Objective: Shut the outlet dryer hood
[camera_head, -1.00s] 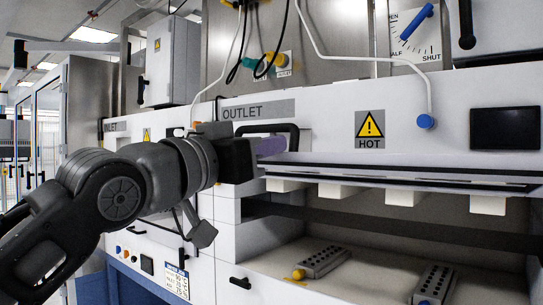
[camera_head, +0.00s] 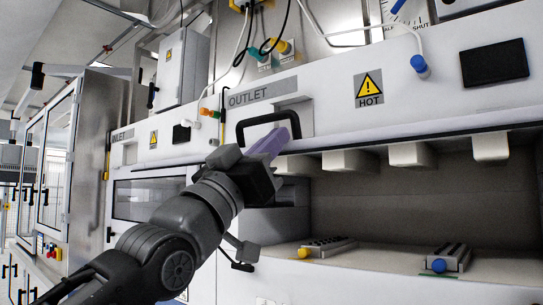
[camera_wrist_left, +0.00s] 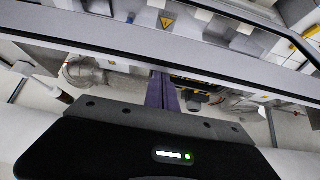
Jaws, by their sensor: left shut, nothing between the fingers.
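The outlet dryer hood (camera_head: 330,112) is a white front panel with an OUTLET label and a HOT sign. It stands raised, with the dryer interior (camera_head: 400,205) open below it. Its black bar handle (camera_head: 262,121) is near its left end. My left gripper (camera_head: 274,144) has purple fingers, shut and empty, in front of the hood at the handle's lower right. I cannot tell whether they touch it. The fingers also show in the left wrist view (camera_wrist_left: 162,92), below a long pale edge with a dark strip. My right gripper is not in view.
Two dark perforated blocks, one with a yellow knob (camera_head: 303,252) and one with a blue knob (camera_head: 439,265), lie on the dryer floor. Several white blocks (camera_head: 410,154) hang under the hood. The inlet section (camera_head: 150,195) with a window is at left.

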